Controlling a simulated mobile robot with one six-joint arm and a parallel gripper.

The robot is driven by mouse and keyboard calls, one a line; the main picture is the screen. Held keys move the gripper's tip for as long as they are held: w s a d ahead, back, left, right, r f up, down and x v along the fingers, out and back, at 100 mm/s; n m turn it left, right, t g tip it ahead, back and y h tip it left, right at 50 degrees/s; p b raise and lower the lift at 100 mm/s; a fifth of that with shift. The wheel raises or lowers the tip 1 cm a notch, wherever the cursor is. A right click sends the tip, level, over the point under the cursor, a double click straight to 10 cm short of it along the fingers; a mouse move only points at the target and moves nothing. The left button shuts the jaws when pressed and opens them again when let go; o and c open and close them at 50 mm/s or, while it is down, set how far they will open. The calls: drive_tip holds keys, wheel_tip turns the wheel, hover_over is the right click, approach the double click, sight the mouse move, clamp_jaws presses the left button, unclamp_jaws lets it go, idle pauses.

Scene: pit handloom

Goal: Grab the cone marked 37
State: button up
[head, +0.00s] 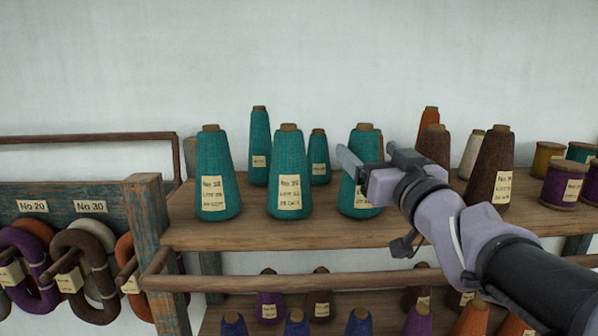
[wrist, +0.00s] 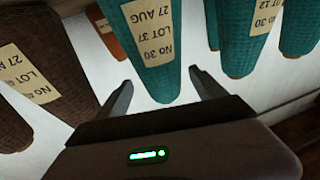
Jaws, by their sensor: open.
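A teal cone (wrist: 155,45) in the wrist view has a label, upside down there, that reads No 30, LOT 37, 27 AUG. It is upright on the upper shelf in the head view (head: 360,140), its label mostly hidden behind my gripper. My gripper (head: 368,160) is open in front of this cone. In the wrist view its two fingers (wrist: 160,78) lie either side of the cone's narrow top end. I cannot tell whether the cone is fully between them; no contact shows.
A brown cone (head: 490,170) with a 27 AUG label stands to the right. Teal cones (head: 288,175) (head: 213,180) stand to the left, others behind. An orange cone (wrist: 110,38) is close behind the LOT 37 cone. A wooden rail (head: 300,282) crosses before the lower shelf.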

drive_tip(key=shift+x, duration=0.9)
drive_tip(key=shift+w+a+r+p, duration=0.15)
drive_tip(key=shift+a+r+p, duration=0.1)
drive_tip(key=shift+p, duration=0.1)
drive_tip(key=x, duration=0.2)
drive_tip(key=p+x, duration=0.1)
drive_tip(key=x, duration=0.1)
drive_tip(key=shift+w+d+f, duration=0.1)
drive_tip(key=shift+w+f, duration=0.05)
drive_tip(key=shift+f, duration=0.1)
drive_tip(key=shift+s+r, duration=0.1)
drive_tip(key=shift+s, duration=0.25)
drive_tip(key=shift+c, duration=1.1)
drive_tip(key=shift+s+r, duration=0.1)
drive_tip(key=shift+s, duration=0.2)
drive_tip(key=c, duration=0.4)
drive_tip(key=shift+w, duration=0.2)
clamp_jaws()
